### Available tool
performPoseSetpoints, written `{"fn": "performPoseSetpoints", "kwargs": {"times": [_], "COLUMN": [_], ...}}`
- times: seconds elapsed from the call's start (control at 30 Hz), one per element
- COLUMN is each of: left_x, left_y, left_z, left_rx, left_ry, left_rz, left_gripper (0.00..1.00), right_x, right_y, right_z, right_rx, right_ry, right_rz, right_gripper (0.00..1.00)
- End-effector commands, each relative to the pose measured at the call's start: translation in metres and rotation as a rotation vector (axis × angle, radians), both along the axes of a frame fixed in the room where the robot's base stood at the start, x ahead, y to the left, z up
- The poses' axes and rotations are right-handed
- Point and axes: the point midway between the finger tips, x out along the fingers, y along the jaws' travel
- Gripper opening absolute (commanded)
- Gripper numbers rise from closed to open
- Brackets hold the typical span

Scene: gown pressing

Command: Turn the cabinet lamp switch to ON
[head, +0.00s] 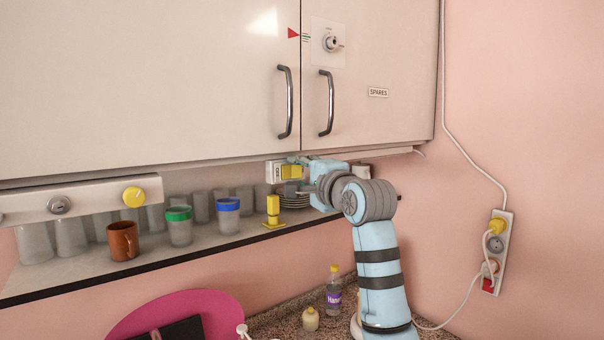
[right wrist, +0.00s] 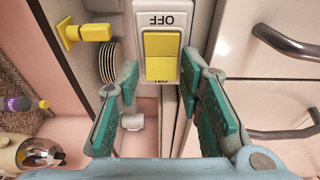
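The cabinet lamp switch is a yellow rocker (head: 291,171) in a white housing under the cabinet's lower edge. In the right wrist view the rocker (right wrist: 162,56) is near the top centre, below an upside-down OFF label (right wrist: 164,20). The opposite label is mostly hidden behind the rocker's lower edge. I cannot tell for sure which half is pressed in. My right gripper (right wrist: 163,90) is open and empty, its teal fingers apart on either side of the switch. In the head view it (head: 305,170) is at the switch, partly hidden by its wrist. My left gripper is not in view.
The cabinet doors (head: 200,90) with metal handles stand above. On the shelf (head: 150,257) below are a brown mug (head: 123,240), cups with green and blue bands (head: 179,228), a yellow stand (head: 273,212) and stacked plates (right wrist: 108,62). A purple-labelled bottle (head: 334,290) stands on the counter.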

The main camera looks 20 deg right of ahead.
Motion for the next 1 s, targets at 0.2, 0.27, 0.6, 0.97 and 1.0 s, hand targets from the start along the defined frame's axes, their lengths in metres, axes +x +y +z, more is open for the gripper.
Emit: {"fn": "performPoseSetpoints", "kwargs": {"times": [0.2, 0.27, 0.6, 0.97, 1.0], "left_x": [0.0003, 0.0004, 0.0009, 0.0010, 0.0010], "left_y": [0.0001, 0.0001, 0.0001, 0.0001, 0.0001], "left_z": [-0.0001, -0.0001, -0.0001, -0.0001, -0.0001], "left_rx": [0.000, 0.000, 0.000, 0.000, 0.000], "left_ry": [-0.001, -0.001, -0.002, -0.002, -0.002], "left_rz": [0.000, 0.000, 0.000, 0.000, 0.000], "left_gripper": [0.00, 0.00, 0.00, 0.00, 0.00], "right_x": [-0.0001, 0.0001, 0.0048, 0.0047, 0.0046], "right_y": [0.0000, -0.0003, -0.0057, -0.0052, -0.0052], "right_z": [-0.0003, -0.0006, -0.0013, -0.0012, -0.0010], "right_rx": [0.000, 0.000, 0.000, 0.000, 0.000], "right_ry": [0.001, 0.002, 0.005, 0.004, 0.003], "right_rz": [0.000, 0.006, 0.214, 0.219, 0.219], "right_gripper": [0.00, 0.00, 0.00, 0.41, 0.45]}}
